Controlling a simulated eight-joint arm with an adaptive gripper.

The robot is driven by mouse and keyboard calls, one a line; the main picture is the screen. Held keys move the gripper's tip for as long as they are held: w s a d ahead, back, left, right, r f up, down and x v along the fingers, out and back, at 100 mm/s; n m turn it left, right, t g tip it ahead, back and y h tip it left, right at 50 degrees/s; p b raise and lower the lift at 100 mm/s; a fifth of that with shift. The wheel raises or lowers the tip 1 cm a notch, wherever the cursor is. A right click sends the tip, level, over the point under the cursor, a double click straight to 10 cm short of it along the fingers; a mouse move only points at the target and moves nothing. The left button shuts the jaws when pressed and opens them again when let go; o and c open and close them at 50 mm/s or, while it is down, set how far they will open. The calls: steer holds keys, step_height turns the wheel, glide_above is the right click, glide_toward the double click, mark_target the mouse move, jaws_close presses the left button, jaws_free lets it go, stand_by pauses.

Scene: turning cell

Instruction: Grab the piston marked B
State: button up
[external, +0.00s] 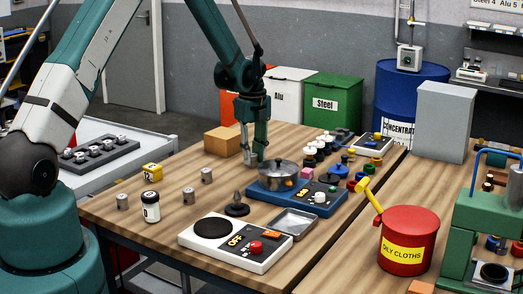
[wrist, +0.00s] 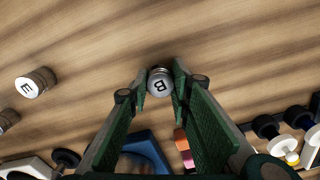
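The piston marked B (wrist: 160,84) is a short grey metal cylinder with a dark letter on its pale top. In the wrist view it stands between the tips of my gripper (wrist: 162,76), with a green finger close on each side. I cannot tell whether both fingers press on it. In the external view my gripper (external: 254,158) points straight down with its tips low at the wooden table, left of the pan. The B piston is not discernible there.
The external view shows several small cylinders (external: 207,176), a pan (external: 278,175) on a blue base close to my gripper's right, and a cardboard box (external: 223,140) behind.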

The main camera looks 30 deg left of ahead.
mark_target(253, 155)
steer(key=shift+r, duration=0.1)
steer(key=shift+r+b, duration=0.4)
steer(key=shift+r, duration=4.55)
